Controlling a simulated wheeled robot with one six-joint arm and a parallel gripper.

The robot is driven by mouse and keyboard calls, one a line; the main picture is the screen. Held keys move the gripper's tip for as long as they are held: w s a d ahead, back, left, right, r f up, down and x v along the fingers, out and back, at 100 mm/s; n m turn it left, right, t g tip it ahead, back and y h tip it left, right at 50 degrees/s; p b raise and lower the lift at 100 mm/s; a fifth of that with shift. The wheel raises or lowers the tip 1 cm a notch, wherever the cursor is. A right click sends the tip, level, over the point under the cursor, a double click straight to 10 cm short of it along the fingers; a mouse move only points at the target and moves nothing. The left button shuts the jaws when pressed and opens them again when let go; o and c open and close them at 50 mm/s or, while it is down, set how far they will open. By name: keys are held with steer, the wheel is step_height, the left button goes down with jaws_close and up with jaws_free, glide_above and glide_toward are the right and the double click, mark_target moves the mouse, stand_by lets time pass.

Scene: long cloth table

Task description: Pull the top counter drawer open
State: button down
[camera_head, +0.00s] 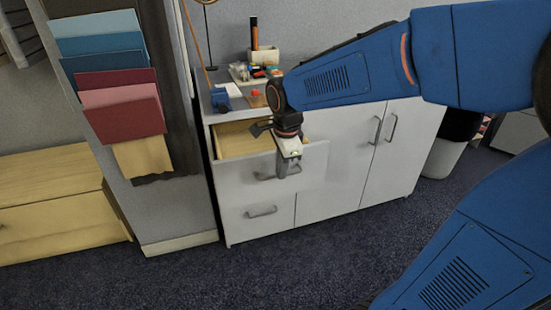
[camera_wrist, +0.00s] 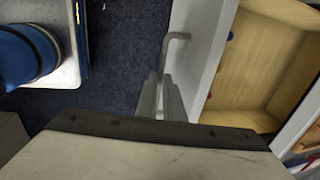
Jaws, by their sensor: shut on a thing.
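The top counter drawer (camera_head: 236,138) is pulled out from the white counter (camera_head: 340,150), and its bare wooden inside shows. In the wrist view its white front (camera_wrist: 204,50) stands upright beside the wooden interior (camera_wrist: 262,62). My gripper (camera_head: 284,171) reaches down at the drawer front from above. It is shut on the grey bar handle (camera_head: 262,177). The handle also shows in the wrist view (camera_wrist: 175,37), running into my closed fingers (camera_wrist: 161,97). The exact contact between fingers and handle is partly hidden.
A lower drawer (camera_head: 262,212) below is shut. Cupboard doors (camera_head: 375,150) to the right are shut. Small items and a pen holder (camera_head: 263,56) stand on the counter top. A partition with coloured folders (camera_head: 110,75) stands close on the left. The carpet (camera_head: 290,265) in front is clear.

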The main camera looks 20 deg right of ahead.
steer(key=shift+s, duration=2.45)
steer(key=c, duration=1.9)
jaws_free()
steer(key=s+r, duration=0.3)
steer(key=r, duration=1.4)
steer(key=shift+s, duration=0.2)
steer(key=s+d+f+n+t, duration=0.1)
steer(key=s+d+f+n, duration=0.2)
steer(key=s+f+n, duration=0.3)
steer(key=s+d+f+n+t, duration=0.1)
steer(key=s+d+f+n, duration=0.2)
steer(key=s+f+n, duration=0.4)
steer(key=f+n, duration=0.1)
steer(key=n, duration=0.4)
steer(key=shift+d+f+t, duration=0.3)
steer(key=shift+d+f, duration=0.05)
